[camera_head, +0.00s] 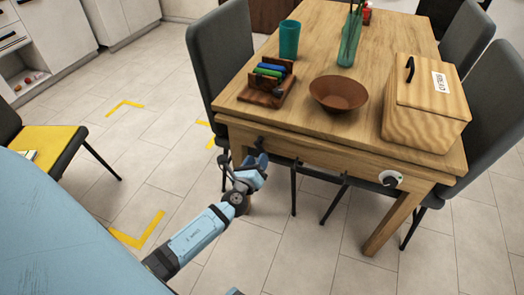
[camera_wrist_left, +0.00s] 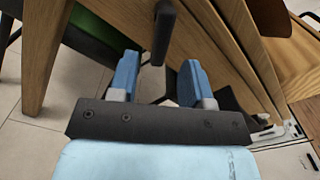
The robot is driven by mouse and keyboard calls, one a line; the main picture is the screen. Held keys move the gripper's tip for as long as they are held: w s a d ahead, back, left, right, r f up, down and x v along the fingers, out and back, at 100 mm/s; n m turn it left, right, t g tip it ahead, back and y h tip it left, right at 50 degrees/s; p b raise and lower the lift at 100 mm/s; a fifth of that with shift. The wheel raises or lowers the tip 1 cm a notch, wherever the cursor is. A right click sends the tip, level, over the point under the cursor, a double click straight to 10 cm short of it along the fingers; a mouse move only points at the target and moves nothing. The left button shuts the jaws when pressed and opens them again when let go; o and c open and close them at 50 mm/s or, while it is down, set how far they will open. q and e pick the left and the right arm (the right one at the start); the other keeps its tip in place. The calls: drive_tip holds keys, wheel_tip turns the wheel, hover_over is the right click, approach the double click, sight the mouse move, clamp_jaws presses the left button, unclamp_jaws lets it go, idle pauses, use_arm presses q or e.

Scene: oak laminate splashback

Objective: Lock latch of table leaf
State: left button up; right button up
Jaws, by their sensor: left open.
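The wooden table (camera_head: 300,142) has a leaf edge along its front. A small dark latch lever (camera_head: 260,143) sits on that front edge near the left corner. In the left wrist view a black bar (camera_wrist_left: 164,32), which looks like this lever, hangs with its lower end near the gap between my fingertips. My left gripper (camera_head: 257,166) is just below and in front of the lever. It is open, and in the wrist view its blue fingers (camera_wrist_left: 158,78) stand apart on either side of the gap. I cannot tell whether they touch the bar. My right gripper is not in view.
A round white-and-black fitting (camera_head: 391,178) is on the table's front right. A brown bowl (camera_head: 338,93), wooden box (camera_head: 425,115), pen holder (camera_head: 266,88) and teal cup (camera_head: 289,40) stand on top. Grey chairs (camera_head: 222,60) flank the table. The tiled floor at front is mostly clear.

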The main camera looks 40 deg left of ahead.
sight(262, 147)
use_arm(q)
drive_tip(key=x, duration=0.5)
drive_tip(key=shift+w, duration=0.1)
clamp_jaws()
